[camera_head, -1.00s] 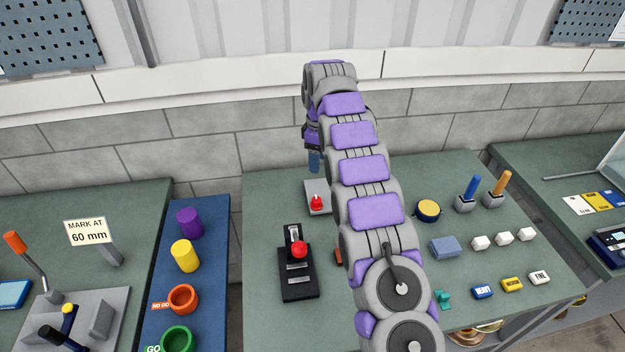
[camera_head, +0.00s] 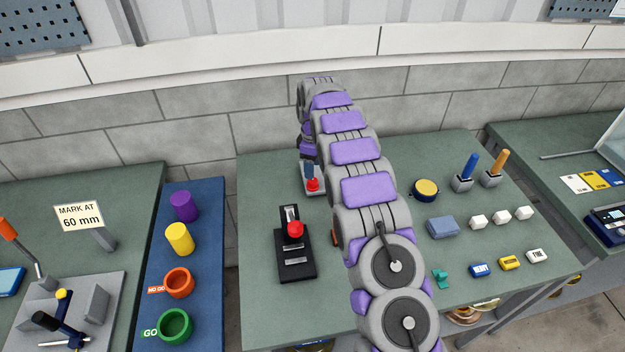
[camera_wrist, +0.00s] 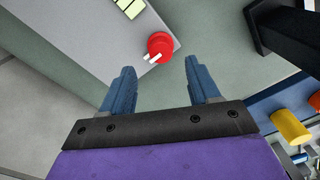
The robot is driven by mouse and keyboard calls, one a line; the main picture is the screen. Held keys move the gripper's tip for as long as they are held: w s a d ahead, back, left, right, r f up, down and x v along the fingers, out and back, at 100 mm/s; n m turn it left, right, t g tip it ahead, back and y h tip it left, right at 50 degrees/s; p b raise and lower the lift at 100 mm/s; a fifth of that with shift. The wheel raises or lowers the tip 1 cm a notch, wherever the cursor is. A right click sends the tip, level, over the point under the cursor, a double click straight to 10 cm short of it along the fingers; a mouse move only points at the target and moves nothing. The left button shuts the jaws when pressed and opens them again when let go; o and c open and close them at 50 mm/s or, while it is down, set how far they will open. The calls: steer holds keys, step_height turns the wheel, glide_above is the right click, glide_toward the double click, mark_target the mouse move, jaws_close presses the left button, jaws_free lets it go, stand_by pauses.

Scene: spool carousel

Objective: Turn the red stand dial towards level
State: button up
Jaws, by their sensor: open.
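The red stand dial (camera_wrist: 160,46) sits on the edge of a grey plate (camera_wrist: 100,40) in the wrist view, with a pale pointer mark across it. In the head view the red dial (camera_head: 313,185) shows on its small grey stand (camera_head: 308,172) near the back of the green table. My gripper (camera_wrist: 160,75) is open, its two blue fingers apart. In the wrist view the dial lies just beyond the fingertips, between their lines, with no visible contact. In the head view my gripper (camera_head: 309,171) is directly above the stand, partly hidden by my arm.
A black device with a red knob (camera_head: 295,229) stands in front of the stand. A blue board (camera_head: 207,215) with coloured cylinders is to the left.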

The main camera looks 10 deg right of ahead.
mark_target(313, 183)
step_height(313, 183, down, 6)
steer(key=shift+s+r+b, duration=0.1)
steer(key=shift+b, duration=0.25)
steer(key=c, duration=1)
